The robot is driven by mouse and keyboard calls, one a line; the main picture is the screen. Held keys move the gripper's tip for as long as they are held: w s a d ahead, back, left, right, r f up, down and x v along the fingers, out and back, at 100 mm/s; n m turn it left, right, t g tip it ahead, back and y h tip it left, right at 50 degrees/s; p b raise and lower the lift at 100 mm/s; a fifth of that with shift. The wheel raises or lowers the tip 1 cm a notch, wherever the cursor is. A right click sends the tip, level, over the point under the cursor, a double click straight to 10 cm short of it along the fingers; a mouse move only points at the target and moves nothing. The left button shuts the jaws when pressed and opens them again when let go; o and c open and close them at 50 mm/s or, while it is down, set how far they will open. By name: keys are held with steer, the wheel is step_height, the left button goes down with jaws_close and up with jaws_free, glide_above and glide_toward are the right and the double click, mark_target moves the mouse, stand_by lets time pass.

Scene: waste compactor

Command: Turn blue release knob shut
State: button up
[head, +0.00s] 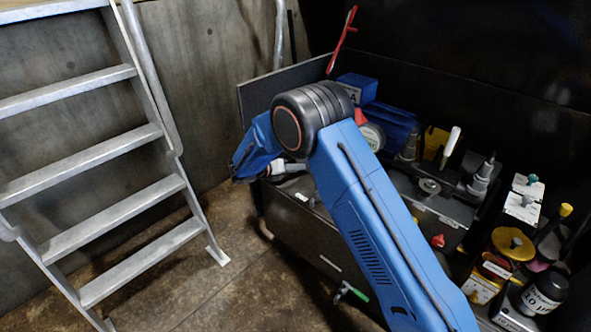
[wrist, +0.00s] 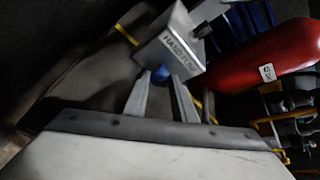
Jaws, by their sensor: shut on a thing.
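The blue knob (wrist: 161,80) shows small in the wrist view, at the lower end of a grey box (wrist: 168,48) with dark lettering that I read only in part. My gripper (wrist: 162,82) has one finger on each side of the knob and is shut on it. The fingers cover part of the knob, so I cannot tell how far it is turned. In the head view my blue arm reaches over the dark bench and hides the knob; my fingertips are not clear there.
A red cylinder (wrist: 268,58) with a white label lies close on the right in the wrist view. In the head view, a metal ladder (head: 100,165) stands at left. Open floor (head: 225,260) lies between.

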steer(key=o, duration=1)
steer(key=shift+a, duration=0.1)
steer(key=shift+o, duration=0.2)
steer(key=m+y, duration=0.1)
steer(key=m+t+y, duration=0.1)
steer(key=m, duration=0.1)
steer(key=shift+s+d+t, duration=0.15)
steer(key=shift+d+t, duration=0.15)
steer(key=m+t+y, duration=0.2)
steer(key=m, duration=0.1)
steer(key=shift+s+d+f+m, duration=0.15)
steer(key=shift+d+m, duration=0.05)
steer(key=shift+m, duration=0.1)
steer(key=v, duration=1.7)
steer(key=shift+s, duration=0.25)
steer(key=shift+d, duration=0.1)
